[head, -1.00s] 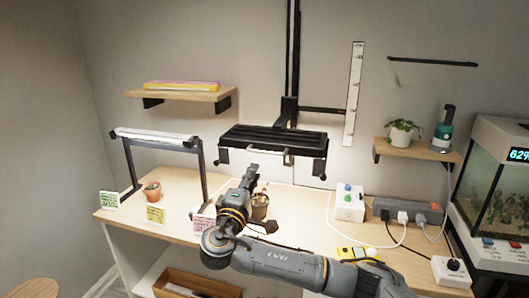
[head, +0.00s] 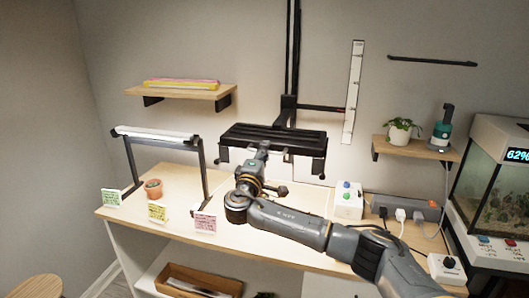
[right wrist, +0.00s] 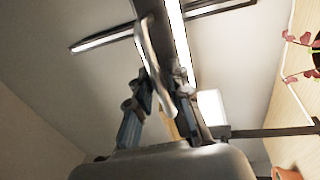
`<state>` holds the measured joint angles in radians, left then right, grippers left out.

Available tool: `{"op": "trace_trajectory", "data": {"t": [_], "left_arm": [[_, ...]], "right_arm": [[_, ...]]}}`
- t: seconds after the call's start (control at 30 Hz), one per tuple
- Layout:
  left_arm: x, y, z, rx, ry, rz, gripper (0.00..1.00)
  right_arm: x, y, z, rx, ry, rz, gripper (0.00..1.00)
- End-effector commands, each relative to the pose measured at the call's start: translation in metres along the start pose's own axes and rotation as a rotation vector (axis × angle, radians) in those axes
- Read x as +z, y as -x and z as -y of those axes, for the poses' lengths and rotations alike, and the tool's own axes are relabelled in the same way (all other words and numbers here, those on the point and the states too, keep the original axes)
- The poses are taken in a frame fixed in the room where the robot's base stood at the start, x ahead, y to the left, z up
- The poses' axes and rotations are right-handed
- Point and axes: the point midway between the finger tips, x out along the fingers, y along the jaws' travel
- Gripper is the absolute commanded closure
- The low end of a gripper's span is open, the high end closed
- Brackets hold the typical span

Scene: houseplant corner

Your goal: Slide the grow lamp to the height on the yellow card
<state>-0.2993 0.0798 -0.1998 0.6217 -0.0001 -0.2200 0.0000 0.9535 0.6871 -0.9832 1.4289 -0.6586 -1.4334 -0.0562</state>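The black grow lamp (head: 272,138) hangs level on a dark vertical rail (head: 291,60) at the wall, above the bench. Its dark side arm reaches right to a white scale strip (head: 353,92). The yellow card (head: 157,213) stands at the bench's front edge; its writing is too small to read. My right gripper (head: 262,154) is at the lamp's front edge. In the right wrist view, a grey curved handle (right wrist: 158,65) runs between its fingers (right wrist: 163,92); I cannot tell whether they grip it. My left gripper is not in view.
A green card (head: 111,198) and a pink card (head: 205,223) flank the yellow one.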

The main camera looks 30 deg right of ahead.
Motion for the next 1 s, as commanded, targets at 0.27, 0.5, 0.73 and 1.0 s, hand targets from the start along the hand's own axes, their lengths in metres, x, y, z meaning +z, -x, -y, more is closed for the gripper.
{"op": "trace_trajectory", "data": {"t": [0.27, 0.5, 0.73, 1.0], "left_arm": [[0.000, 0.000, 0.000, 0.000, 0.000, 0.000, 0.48], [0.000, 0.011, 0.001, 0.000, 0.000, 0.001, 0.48], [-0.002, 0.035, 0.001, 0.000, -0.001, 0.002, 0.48], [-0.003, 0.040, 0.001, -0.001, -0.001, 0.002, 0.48]], "right_arm": [[0.000, 0.000, 0.000, -0.001, 0.000, 0.000, 1.00], [-0.001, -0.003, -0.022, 0.000, -0.003, -0.001, 1.00], [-0.001, -0.014, -0.081, 0.003, -0.006, -0.001, 1.00], [-0.001, -0.017, -0.099, 0.000, 0.000, -0.002, 1.00]]}}
